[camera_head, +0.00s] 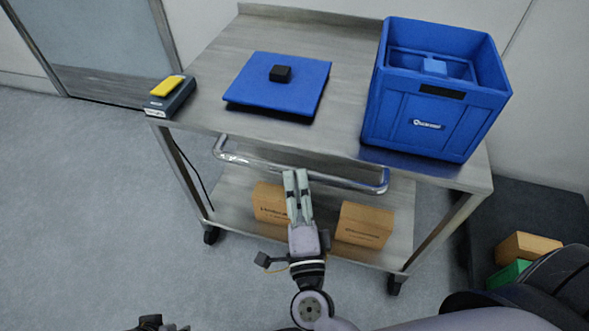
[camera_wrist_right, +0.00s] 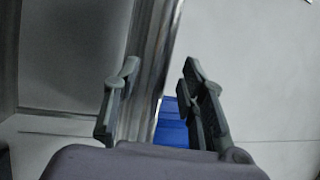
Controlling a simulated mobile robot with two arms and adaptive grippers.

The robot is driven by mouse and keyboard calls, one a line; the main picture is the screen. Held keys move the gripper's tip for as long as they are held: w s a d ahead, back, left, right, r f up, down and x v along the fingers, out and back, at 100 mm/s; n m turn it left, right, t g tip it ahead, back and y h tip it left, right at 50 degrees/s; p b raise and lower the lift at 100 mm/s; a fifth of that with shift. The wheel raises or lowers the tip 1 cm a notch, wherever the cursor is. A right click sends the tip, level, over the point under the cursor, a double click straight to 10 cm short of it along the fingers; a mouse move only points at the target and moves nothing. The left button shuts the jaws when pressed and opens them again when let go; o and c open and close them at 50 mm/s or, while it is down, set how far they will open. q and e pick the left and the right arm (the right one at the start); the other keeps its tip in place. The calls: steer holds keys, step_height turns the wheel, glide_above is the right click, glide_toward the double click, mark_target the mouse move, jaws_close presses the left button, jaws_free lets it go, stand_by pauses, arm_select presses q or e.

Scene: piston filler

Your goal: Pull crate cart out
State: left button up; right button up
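The crate cart (camera_head: 215,105) is a steel two-level cart with a shiny bar handle (camera_head: 250,160) along its near side. My right gripper (camera_head: 296,173) is at the middle of this handle, with its fingertips overlapping the bar in the head view. In the right wrist view the gripper (camera_wrist_right: 160,95) has its fingers apart, with a shiny metal strip running between them. I cannot tell whether the fingers touch the bar. A dark part at the bottom edge of the head view may be my left gripper (camera_head: 155,323); its fingers are not clear.
A blue crate (camera_head: 405,120), a blue plate (camera_head: 255,85) with a black block and a dark device (camera_head: 170,100) are on the cart top. Cardboard boxes (camera_head: 364,225) sit on the lower shelf. A dark platform (camera_head: 520,205) stands right; floor at left is clear.

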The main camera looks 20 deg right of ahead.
mark_target(295, 173)
steer(key=shift+x, duration=1.9)
steer(key=shift+c, duration=0.4)
jaws_close()
